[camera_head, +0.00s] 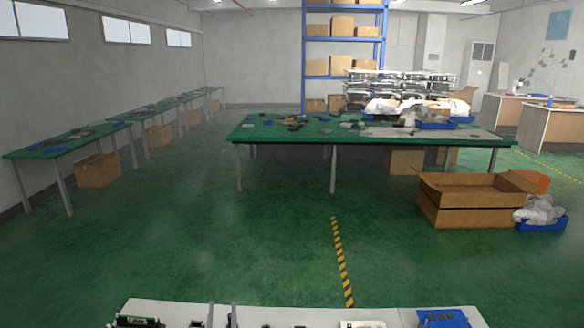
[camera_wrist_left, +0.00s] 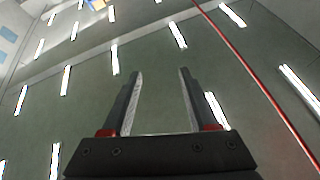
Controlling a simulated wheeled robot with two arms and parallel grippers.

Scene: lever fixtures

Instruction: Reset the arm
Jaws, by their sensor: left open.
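My left gripper (camera_head: 222,314) shows at the bottom edge of the head view as two thin upright fingertips in front of the white tabletop. In the left wrist view its fingers (camera_wrist_left: 156,100) are apart with nothing between them, and behind them are the ceiling and its strip lights. The gripper is open, empty and pointed upward. My right gripper is in neither view.
A white tabletop (camera_head: 275,311) at the bottom edge carries a dark green device (camera_head: 138,321), a white piece (camera_head: 362,324) and a blue fixture (camera_head: 442,318), all cut off. Beyond is open green floor (camera_head: 200,230), then a cluttered green table (camera_head: 300,131) and a cardboard box (camera_head: 465,215).

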